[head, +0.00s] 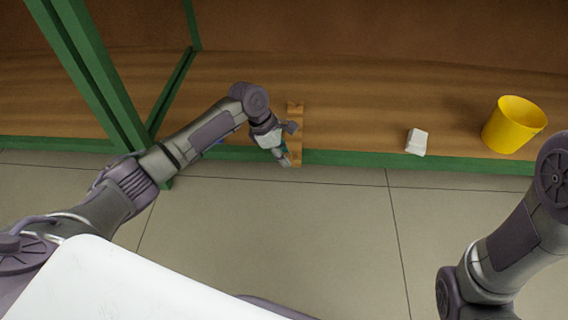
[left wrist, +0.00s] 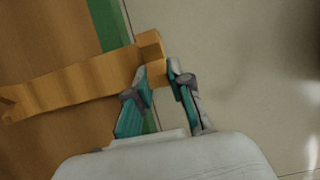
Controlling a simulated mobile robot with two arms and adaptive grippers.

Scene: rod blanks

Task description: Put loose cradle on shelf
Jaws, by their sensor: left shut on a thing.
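The loose cradle (head: 296,112) is a light-brown wooden bar with raised ends. In the head view it lies across the front of the brown shelf (head: 360,110), its near end over the green front edge. My left gripper (head: 286,152) is shut on that near end. In the left wrist view the teal-padded fingers (left wrist: 158,75) sit on either side of the end of the cradle (left wrist: 75,84), which stretches left over the shelf. I cannot tell whether the cradle touches the shelf. Only my right arm shows at the right; its gripper is out of view.
A yellow bucket (head: 513,125) and a small white block (head: 416,141) stand on the shelf to the right. A green post (head: 90,75) rises at the left. The shelf between cradle and white block is clear.

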